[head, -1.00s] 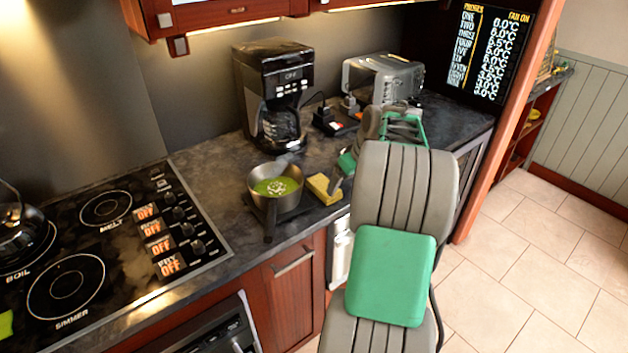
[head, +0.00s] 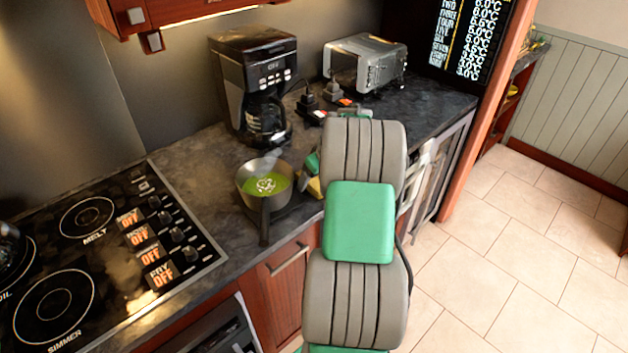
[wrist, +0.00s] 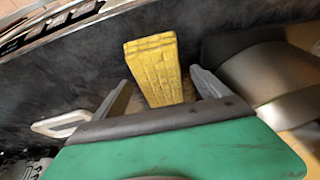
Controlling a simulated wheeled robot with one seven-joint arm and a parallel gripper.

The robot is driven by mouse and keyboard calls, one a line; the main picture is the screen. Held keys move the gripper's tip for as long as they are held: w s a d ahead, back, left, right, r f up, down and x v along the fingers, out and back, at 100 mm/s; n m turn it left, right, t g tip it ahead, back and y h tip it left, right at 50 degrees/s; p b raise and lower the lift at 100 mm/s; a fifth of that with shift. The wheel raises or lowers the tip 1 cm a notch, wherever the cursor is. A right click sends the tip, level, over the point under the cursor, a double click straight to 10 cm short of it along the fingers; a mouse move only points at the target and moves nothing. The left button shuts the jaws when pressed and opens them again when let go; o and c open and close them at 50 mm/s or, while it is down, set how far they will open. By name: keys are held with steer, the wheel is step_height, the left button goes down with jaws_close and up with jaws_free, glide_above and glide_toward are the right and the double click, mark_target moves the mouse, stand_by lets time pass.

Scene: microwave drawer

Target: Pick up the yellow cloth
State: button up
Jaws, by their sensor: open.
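The yellow cloth (wrist: 153,70) is a folded, textured block on the dark countertop. In the wrist view it lies between the two grey fingers of my gripper (wrist: 158,92), which is open around it. I cannot tell whether either finger touches it. In the head view only a small yellow part of the cloth (head: 314,187) shows beside the pot. My arm hides the rest of it and most of my gripper there.
A pot of green soup (head: 265,186) stands just left of the cloth, with its handle toward the counter's front edge. A coffee maker (head: 256,85) and a toaster (head: 364,63) stand behind. The stove (head: 110,240) is at the left.

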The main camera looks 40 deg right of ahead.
mark_target(316, 180)
steer(key=c, duration=1.5)
steer(key=shift+o, duration=0.2)
steer(key=shift+r, duration=0.15)
steer(key=shift+r+b, duration=0.3)
steer(key=shift+b, duration=0.05)
steer(key=v, duration=0.1)
steer(key=b+v, duration=0.1)
steer(key=shift+w+r, duration=0.15)
steer(key=shift+r, duration=0.25)
steer(key=s+r, duration=0.1)
steer(key=s+a+r+b, duration=0.1)
steer(key=r, duration=0.1)
steer(key=s+a+r, duration=0.1)
steer(key=shift+s+r, duration=0.2)
steer(key=shift+r, duration=0.1)
steer(key=s+a+r+b, duration=0.2)
steer(key=s+a+r, duration=0.2)
steer(key=s, duration=0.4)
steer(key=shift+s+a+r, duration=0.3)
steer(key=shift+a+r, duration=0.05)
steer(key=shift+r, duration=0.1)
